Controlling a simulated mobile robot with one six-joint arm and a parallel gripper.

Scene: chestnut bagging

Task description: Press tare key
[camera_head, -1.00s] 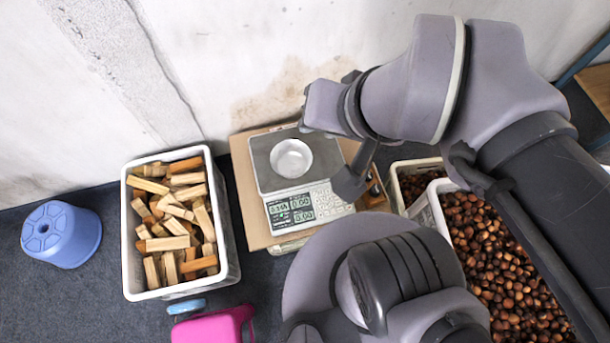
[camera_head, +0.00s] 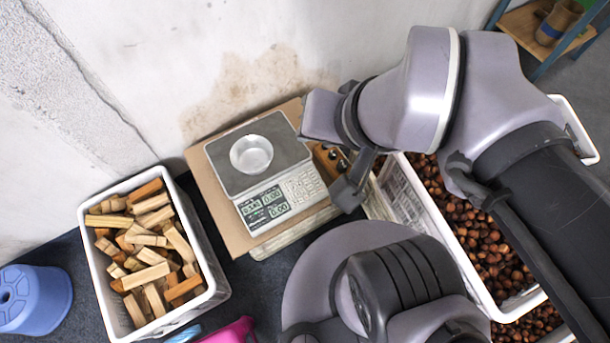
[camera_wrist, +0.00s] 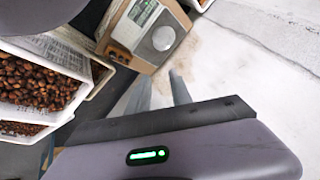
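The grey and white scale (camera_head: 250,217) stands on a brown board against the wall. Its lit display (camera_head: 265,207) shows small digits, and its key panel (camera_head: 303,186) is to the right of the display. I cannot make out which key is tare. A silver bowl (camera_head: 251,155) sits on the scale's pan. The scale also shows in the wrist view (camera_wrist: 135,32), at the top beyond my gripper. My gripper (camera_wrist: 160,75) has its two fingers apart with nothing between them. It is away from the keys, not touching them.
A white crate of wood blocks (camera_head: 215,290) is left of the scale. White crates of chestnuts (camera_head: 440,225) are at the right, under my arm. A blue stool (camera_head: 35,300) stands far left. Something pink (camera_head: 232,331) lies at the bottom edge. The wall is close behind the scale.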

